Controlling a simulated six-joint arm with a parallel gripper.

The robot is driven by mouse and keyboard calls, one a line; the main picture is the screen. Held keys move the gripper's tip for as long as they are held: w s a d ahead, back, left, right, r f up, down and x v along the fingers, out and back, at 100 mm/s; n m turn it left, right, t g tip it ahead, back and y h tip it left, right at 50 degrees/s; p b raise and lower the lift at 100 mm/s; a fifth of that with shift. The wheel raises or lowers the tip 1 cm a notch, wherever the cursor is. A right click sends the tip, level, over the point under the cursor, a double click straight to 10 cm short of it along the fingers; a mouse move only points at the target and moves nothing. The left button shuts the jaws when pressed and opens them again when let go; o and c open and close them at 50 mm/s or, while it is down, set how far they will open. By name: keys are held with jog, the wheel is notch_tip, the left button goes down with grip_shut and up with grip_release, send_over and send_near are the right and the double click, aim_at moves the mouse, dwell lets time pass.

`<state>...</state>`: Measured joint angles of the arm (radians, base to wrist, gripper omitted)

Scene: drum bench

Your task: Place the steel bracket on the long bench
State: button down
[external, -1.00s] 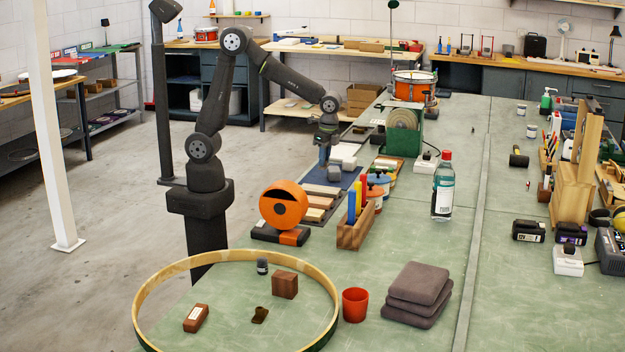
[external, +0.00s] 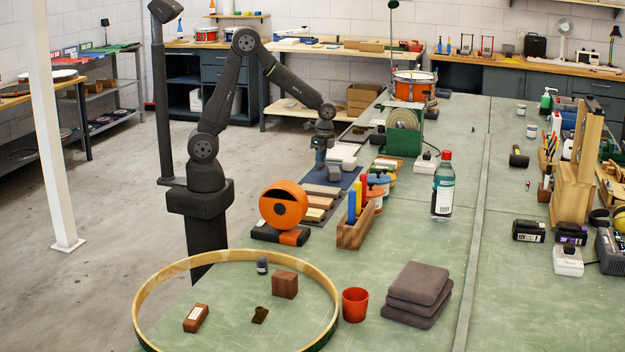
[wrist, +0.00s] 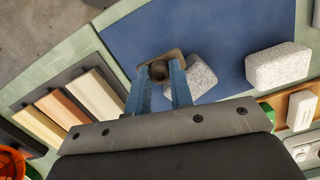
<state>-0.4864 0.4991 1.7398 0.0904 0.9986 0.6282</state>
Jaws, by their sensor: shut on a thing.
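My gripper (external: 319,164) is at the left edge of the long green bench (external: 410,235), over the blue mat in the external view. In the wrist view my gripper (wrist: 159,88) has its two blue fingers around a small grey-brown metal piece (wrist: 172,56), which looks like the steel bracket. A dark round part shows between the fingertips; the fingers hide some of the piece. It appears above the blue mat (wrist: 225,25), though the gap is hard to judge.
Pale speckled blocks (wrist: 278,65) lie on the mat near my gripper. Wood strips (wrist: 65,108) lie beside it. An orange round device (external: 283,205), a pen box (external: 358,228) and a bottle (external: 442,185) stand nearer. The bench right of the bottle has free room.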

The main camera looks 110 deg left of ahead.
aim_at(321, 169)
jog(key=shift+a+f, duration=0.1)
jog(key=shift+f, duration=1.95)
jog(key=shift+f, duration=0.2)
jog(key=c, duration=1.6)
grip_release()
jog(key=shift+o, duration=0.2)
jog(key=shift+r, duration=0.15)
notch_tip(321, 169, up, 11)
jog(key=w, duration=0.1)
jog(key=shift+w+r, duration=0.15)
jog(key=shift+w, duration=0.05)
jog(key=o, duration=0.4)
jog(key=shift+r, duration=0.35)
